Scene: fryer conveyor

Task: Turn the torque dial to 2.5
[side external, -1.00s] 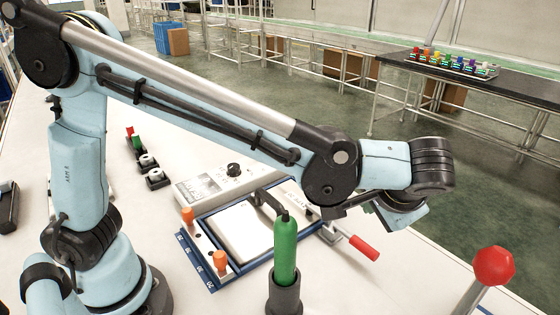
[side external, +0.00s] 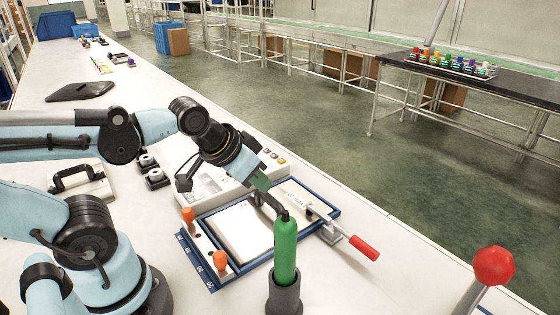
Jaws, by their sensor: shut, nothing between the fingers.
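The torque dial is hidden in the side external view. My wrist covers the part of the pale control box (side external: 208,187) where the black knob showed before. My gripper (side external: 262,182) is low over the right part of this box, close to the blue-edged fixture. It is shut and empty. Whether it touches the dial or the box cannot be told. The dial's setting and scale cannot be read.
A green-handled tool (side external: 286,250) stands upright in a dark holder, in front of the blue-edged fixture (side external: 205,273). Orange knobs (side external: 220,259), a red-handled lever (side external: 363,247) and a red ball-topped lever (side external: 493,266) stand nearby. Buttons (side external: 268,154) show beyond my gripper.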

